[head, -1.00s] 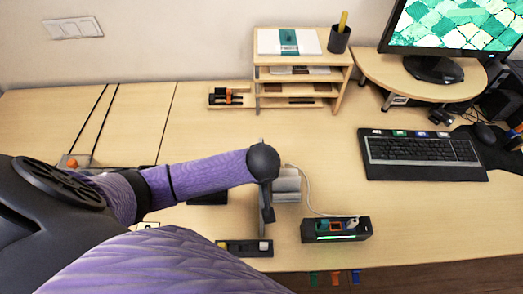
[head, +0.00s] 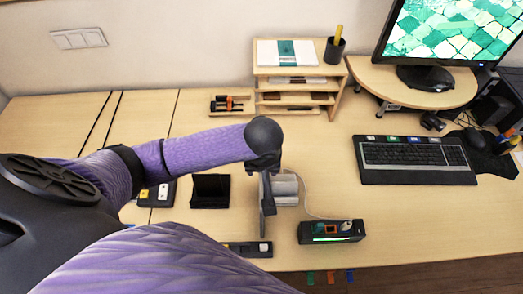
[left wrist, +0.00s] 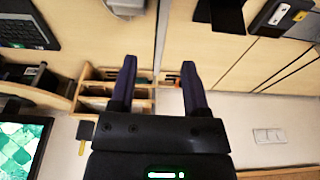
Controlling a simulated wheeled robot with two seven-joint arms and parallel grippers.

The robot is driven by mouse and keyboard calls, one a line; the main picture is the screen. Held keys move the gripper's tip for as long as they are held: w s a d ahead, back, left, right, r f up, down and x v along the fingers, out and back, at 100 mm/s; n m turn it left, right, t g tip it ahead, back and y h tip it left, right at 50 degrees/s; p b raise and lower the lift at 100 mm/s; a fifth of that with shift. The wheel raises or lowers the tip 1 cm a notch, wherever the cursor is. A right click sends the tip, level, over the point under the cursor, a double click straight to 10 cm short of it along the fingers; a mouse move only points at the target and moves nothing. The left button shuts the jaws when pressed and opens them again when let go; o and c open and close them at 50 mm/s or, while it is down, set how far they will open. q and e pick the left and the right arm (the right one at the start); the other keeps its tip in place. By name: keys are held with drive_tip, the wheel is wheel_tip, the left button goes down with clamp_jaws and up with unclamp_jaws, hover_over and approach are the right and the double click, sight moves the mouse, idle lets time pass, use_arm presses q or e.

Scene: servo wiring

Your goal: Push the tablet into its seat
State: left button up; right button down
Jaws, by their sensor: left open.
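A dark, flat-faced object (head: 210,189), which looks like the tablet in a black holder, stands on the desk left of my left gripper. How deep it sits in the holder cannot be told. It also shows at the top edge of the left wrist view (left wrist: 222,14), partly cut off. My left gripper (head: 267,205) hangs over the desk to its right, apart from it, seen edge-on in the head view. In the left wrist view its two dark fingers (left wrist: 160,72) are spread with nothing between them. My right gripper is out of view.
A grey block (head: 285,189) stands right behind my left gripper. A black box with a green light (head: 332,232) and a dark strip (head: 250,249) lie near the front edge. A black device (head: 156,193) is at left. A wooden shelf (head: 296,84) and keyboard (head: 418,158) are farther back.

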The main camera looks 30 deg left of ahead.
sight(261, 177)
use_arm(q)
drive_tip(key=shift+g, duration=0.3)
drive_tip(key=f+b, duration=0.1)
drive_tip(key=f, duration=0.2)
drive_tip(key=w+a+f+b, duration=0.1)
drive_tip(key=f, duration=0.2)
drive_tip(key=w+f+b, duration=0.1)
drive_tip(key=f, duration=0.3)
drive_tip(key=shift+a+b, duration=0.2)
drive_tip(key=shift+b, duration=0.1)
drive_tip(key=shift+f, duration=0.1)
drive_tip(key=shift+f, duration=0.15)
drive_tip(key=shift+f, duration=0.1)
clamp_jaws()
